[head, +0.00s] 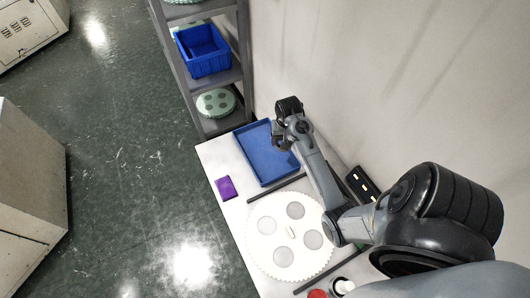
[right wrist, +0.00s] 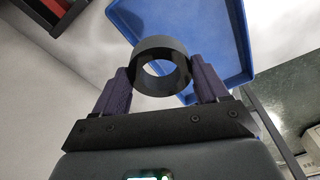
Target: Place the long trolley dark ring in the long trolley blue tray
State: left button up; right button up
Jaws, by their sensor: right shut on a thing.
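The dark ring (right wrist: 160,47) is held between the two fingers of my right gripper (right wrist: 159,70) in the right wrist view. The fingers press on it from both sides. The blue tray (head: 265,167) lies on the pale long trolley top in the head view. My right gripper (head: 281,139) is over the tray's right far part there. The ring cannot be made out in the head view. The tray (right wrist: 212,32) also shows beyond the ring in the right wrist view; the ring looks apart from it. My left gripper is not in view.
A purple block (head: 224,188) lies left of the tray. A large white toothed disc (head: 263,232) with grey rounds lies nearer. A black socket-like box (head: 362,184) is by the wall. A shelf rack beyond holds a blue bin (head: 205,57) and a green disc (head: 216,103).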

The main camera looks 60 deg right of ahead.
jog(key=f, duration=0.1)
jog(key=b, duration=0.2)
send_over(262, 146)
jog(key=f, duration=0.6)
jog(key=shift+s+a+f, duration=0.1)
jog(key=shift+a+f, duration=0.1)
jog(key=shift+f, duration=2.05)
jog(key=shift+f, duration=0.15)
jog(key=o, duration=1.2)
jog(key=shift+c, duration=0.2)
